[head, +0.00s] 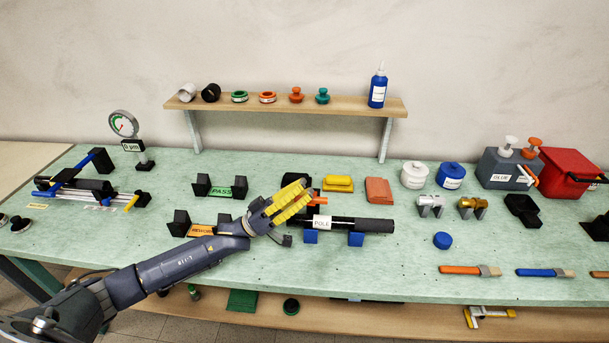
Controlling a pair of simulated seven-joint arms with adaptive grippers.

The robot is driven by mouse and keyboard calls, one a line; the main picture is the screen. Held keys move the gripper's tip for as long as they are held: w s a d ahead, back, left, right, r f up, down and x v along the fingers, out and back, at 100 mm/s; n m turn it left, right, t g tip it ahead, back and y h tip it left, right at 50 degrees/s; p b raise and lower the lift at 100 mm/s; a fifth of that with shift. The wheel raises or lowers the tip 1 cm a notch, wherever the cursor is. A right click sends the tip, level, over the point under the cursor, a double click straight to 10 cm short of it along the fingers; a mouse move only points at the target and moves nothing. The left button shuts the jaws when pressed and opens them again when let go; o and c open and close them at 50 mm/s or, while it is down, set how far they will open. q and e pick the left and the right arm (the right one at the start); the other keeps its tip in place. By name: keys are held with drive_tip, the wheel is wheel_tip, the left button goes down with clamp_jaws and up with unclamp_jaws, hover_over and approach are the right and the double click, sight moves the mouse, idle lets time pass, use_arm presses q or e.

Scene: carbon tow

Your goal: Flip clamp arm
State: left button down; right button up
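My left gripper (308,193), with yellow ribbed fingers, reaches in from the lower left over the middle of the bench. Its fingers lie over a black clamp block and an orange lever-like piece (318,201), which may be the clamp arm. They partly hide both, and I cannot tell whether they touch or whether the fingers are open. Right of them a black tube (372,225) with a white label (322,222) rests on blue blocks (356,239). At the left, another fixture (95,188) has a blue bar (68,172). My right gripper is not in view.
Behind stand a PASS stand (222,191), a yellow block (338,183) and an orange block (379,190). A REWORK stand (181,224) is beside my wrist. White (415,175) and blue (451,176) jars stand right. The front bench near the blue cap (442,240) is mostly clear.

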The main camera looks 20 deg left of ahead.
use_arm(q)
drive_tip(key=shift+s+d+f+m, duration=0.15)
drive_tip(key=shift+s+f, duration=0.3)
drive_tip(key=shift+f, duration=0.15)
drive_tip(key=shift+s+d+f+m, duration=0.1)
drive_tip(key=shift+s+f+m, duration=0.05)
drive_tip(key=shift+s+f, duration=0.35)
drive_tip(key=shift+f, duration=0.1)
